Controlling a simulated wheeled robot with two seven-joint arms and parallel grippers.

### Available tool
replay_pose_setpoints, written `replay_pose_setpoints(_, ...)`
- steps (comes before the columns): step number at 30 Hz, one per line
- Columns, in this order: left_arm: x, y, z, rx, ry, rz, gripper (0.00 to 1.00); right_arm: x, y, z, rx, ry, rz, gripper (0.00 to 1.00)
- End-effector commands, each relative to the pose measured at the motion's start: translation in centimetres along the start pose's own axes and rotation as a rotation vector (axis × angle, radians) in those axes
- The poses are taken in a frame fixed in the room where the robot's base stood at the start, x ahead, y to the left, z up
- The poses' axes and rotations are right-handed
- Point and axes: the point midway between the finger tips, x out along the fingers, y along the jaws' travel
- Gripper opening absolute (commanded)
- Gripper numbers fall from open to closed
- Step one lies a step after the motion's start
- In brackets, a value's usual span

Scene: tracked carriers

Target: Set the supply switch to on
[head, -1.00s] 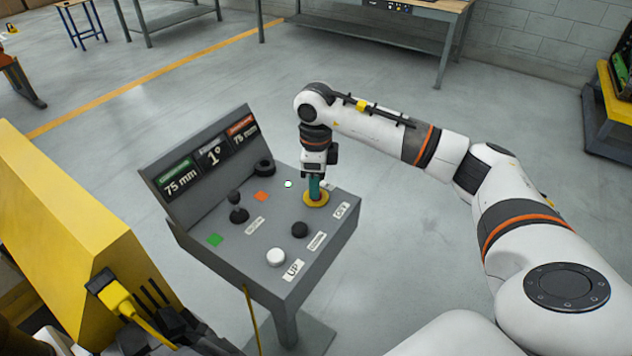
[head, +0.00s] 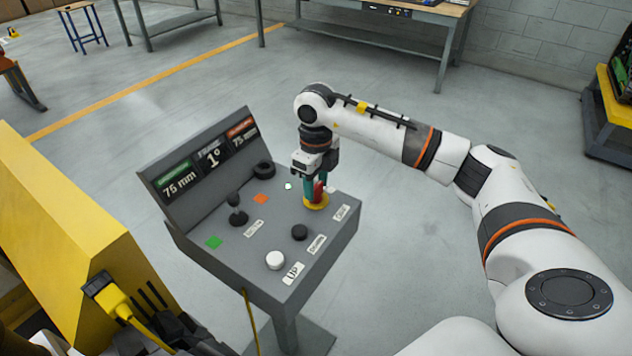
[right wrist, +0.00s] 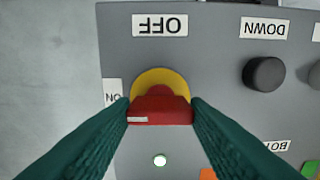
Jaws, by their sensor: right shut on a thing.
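The supply switch is a red knob (head: 318,191) on a round yellow base (head: 315,206), near the right corner of the grey sloping console. My right gripper (head: 316,193) points down at it, with one teal finger on each side, shut on the knob. In the right wrist view the red knob (right wrist: 160,106) sits between the fingertips, with a white mark at its left end. The OFF label (right wrist: 160,25) is above the base there. The ON label (right wrist: 113,92) is left of it, partly covered by a finger. My left gripper is not in view.
The console (head: 222,262) also carries a black button (head: 299,232), a white button (head: 275,260), a joystick (head: 237,210) and a black ring-shaped knob (head: 264,169). A display panel stands along its back.

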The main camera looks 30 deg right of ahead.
Motion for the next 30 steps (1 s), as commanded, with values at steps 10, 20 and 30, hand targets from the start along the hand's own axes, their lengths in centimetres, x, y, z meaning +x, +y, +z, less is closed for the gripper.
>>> replay_pose_setpoints(10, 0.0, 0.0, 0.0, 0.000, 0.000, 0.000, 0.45, -0.2, 0.1, 0.0, 0.002, 0.003, 0.002, 0.53)
replay_pose_setpoints(20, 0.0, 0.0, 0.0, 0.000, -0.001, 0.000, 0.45, -0.1, 0.0, 0.0, 0.000, 0.001, 0.001, 0.64)
replay_pose_setpoints(30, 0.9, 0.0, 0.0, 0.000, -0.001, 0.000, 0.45, -4.6, 0.1, -0.1, 0.000, 0.007, 0.003, 0.64)
